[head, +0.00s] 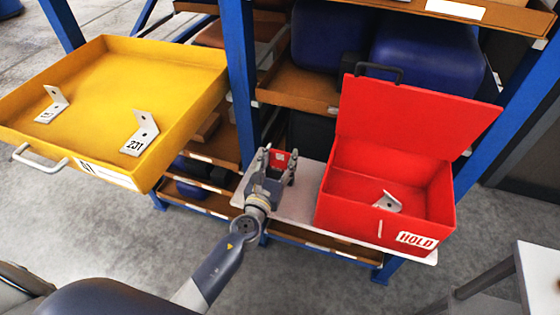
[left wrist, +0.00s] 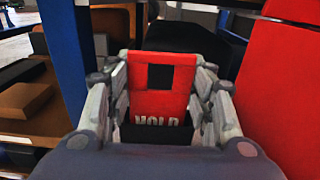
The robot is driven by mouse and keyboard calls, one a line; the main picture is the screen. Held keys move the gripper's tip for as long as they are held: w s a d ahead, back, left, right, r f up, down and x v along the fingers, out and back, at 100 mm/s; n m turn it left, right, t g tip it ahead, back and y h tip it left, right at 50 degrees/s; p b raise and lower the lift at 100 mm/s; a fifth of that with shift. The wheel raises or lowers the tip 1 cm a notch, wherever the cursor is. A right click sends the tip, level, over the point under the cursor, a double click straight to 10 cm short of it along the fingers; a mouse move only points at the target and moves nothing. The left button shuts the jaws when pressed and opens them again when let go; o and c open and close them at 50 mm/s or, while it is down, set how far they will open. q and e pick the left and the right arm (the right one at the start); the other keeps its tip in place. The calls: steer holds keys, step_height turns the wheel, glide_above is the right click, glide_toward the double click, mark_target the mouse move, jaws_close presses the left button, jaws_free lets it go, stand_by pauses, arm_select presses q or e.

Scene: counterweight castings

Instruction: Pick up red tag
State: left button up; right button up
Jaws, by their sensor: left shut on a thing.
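The red tag (left wrist: 160,98) is upright between the fingers of my left gripper (left wrist: 158,92) in the left wrist view. It has a black square near its top and white HOLD lettering, whose lower part is hidden. In the head view my left gripper (head: 278,163) is over the pale shelf board, left of the red box, shut on the red tag (head: 280,159). Only a small part of the tag shows there. My right gripper is in neither view.
The open red box (head: 338,210), labelled HOLD, holds a metal bracket (head: 388,202). A yellow tray (head: 190,112) at left holds two brackets, one marked 231. Blue rack posts (head: 240,75) and shelves with dark blue castings (head: 330,38) stand behind. A table edge (head: 538,262) is at lower right.

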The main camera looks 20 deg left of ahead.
arm_select(q)
step_height(320, 180, up, 10)
steer(key=p, duration=0.7)
steer(key=shift+p, duration=0.35)
steer(key=shift+f, duration=0.15)
